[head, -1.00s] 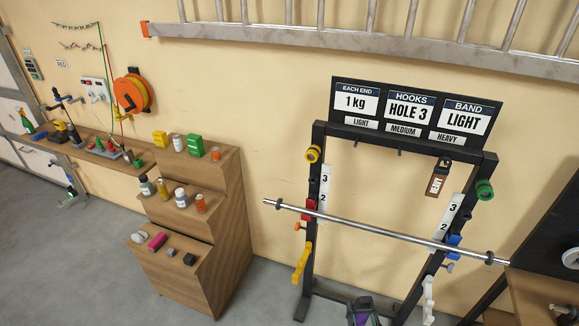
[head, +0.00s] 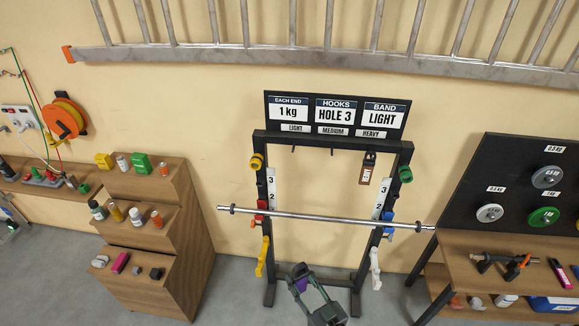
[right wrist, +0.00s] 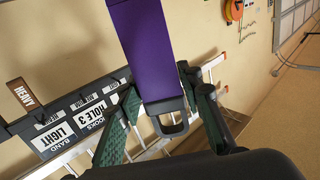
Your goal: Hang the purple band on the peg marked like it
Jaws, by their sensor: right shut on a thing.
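The purple band (right wrist: 140,45) shows large in the right wrist view, with a dark loop end (right wrist: 168,120) between the fingers. In the head view only a small purple patch (head: 301,285) of it shows. My right gripper (head: 303,275) is shut on the band, low in front of the rack. Any mark on the band is not readable. The rack's top bar (head: 325,144) has small pegs under the labels LIGHT (head: 295,128), MEDIUM (head: 332,131) and HEAVY (head: 372,134). A brown band tagged HEAVY (head: 367,171) hangs below the HEAVY label. My left gripper is not in view.
A barbell (head: 320,217) lies across the rack, between my right gripper and the top bar in the head view. A stepped wooden shelf (head: 190,240) stands left. A table (head: 465,257) with a plate board (head: 500,160) stands right.

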